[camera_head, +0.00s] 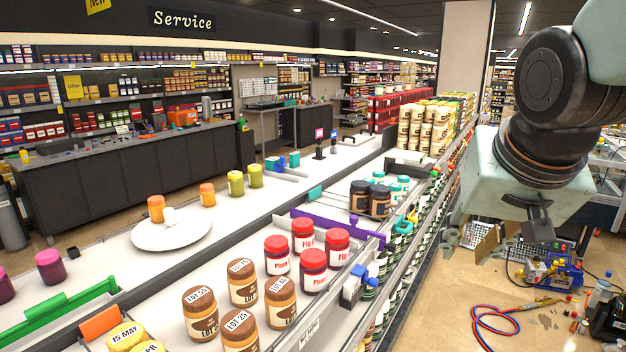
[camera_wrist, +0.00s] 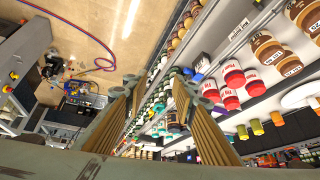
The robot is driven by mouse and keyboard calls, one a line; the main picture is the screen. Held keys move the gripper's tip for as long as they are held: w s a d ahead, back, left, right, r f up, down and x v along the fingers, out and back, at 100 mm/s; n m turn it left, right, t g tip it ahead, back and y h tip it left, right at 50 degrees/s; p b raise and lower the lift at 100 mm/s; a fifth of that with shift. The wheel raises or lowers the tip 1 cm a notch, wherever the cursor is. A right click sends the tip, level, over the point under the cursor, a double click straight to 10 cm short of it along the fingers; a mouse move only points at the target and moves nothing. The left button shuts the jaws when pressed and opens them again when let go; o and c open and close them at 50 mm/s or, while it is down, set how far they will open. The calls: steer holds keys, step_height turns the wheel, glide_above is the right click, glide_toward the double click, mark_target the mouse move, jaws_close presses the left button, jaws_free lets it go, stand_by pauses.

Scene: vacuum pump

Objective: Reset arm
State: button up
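My arm hangs at the right of the head view, with my gripper (camera_head: 482,242) pointing down beside the long shelf. In the wrist view my gripper (camera_wrist: 157,86) has its two brown ridged fingers apart, with nothing held between them. The space between the fingers shows the shelf edge and jars well beyond.
A shelf counter carries red-lidded jars (camera_head: 303,235), brown jars (camera_head: 242,282) and dark jars (camera_head: 380,200), with a metal rail (camera_head: 400,245) along its edge near my gripper. Red and blue hoses (camera_head: 492,322) lie on the tan surface. Open room surrounds the hoses.

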steer(key=s+a+f+n+g, duration=0.1)
steer(key=s+a, duration=0.1)
steer(key=s, duration=0.9)
steer(key=s+a+f+n+g+y, duration=0.1)
steer(key=s+a+n, duration=0.1)
steer(key=s, duration=0.8)
steer(key=shift+s+a+f, duration=0.15)
steer(key=shift+s+a, duration=0.25)
steer(key=shift+a, duration=0.2)
stand_by(0.7)
